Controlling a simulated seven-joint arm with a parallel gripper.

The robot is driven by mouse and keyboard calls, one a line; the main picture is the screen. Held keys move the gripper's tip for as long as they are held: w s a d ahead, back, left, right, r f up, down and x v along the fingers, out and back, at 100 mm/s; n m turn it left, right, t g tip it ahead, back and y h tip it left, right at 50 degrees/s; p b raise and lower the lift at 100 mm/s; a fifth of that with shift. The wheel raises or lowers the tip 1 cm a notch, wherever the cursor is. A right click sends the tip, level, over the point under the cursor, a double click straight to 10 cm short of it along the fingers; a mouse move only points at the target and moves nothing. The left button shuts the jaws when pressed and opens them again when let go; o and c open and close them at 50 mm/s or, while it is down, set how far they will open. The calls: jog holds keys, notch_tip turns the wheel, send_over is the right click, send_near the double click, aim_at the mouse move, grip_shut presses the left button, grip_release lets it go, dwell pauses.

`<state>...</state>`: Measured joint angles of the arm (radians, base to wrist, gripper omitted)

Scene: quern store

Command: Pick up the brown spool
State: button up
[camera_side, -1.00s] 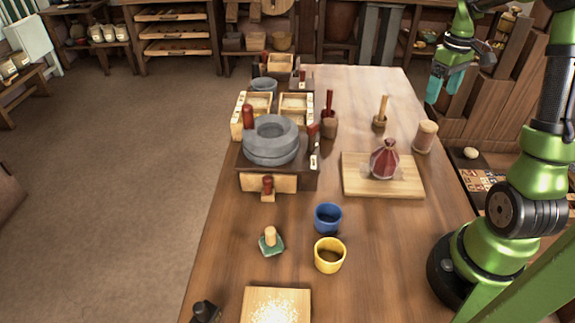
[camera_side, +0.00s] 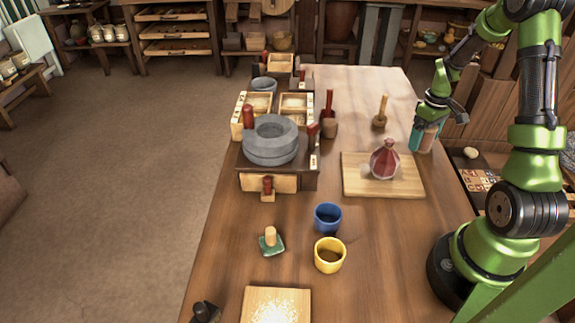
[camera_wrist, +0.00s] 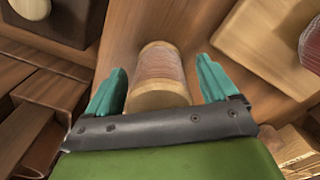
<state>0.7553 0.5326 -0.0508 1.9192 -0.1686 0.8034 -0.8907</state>
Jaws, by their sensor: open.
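The brown spool (camera_wrist: 158,75) stands on the table near its right edge, with pale wooden ends and reddish-brown thread wound around it. My gripper (camera_wrist: 160,88) is open, with one teal finger on each side of the spool in the wrist view. Gaps show between the spool and both fingers there. In the side view my gripper (camera_side: 423,138) is down at the spool (camera_side: 427,137), and its fingers partly hide the spool.
A wooden board (camera_side: 356,185) with a dark red faceted bottle (camera_side: 384,160) lies left of the spool. Blue (camera_side: 328,217) and yellow (camera_side: 329,255) cups are nearer the front. A stone quern (camera_side: 270,145) is at left.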

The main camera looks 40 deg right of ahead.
jog(key=shift+f, duration=0.75)
jog(key=c, duration=1.2)
jog(key=shift+o, duration=0.2)
jog(key=shift+r, duration=0.15)
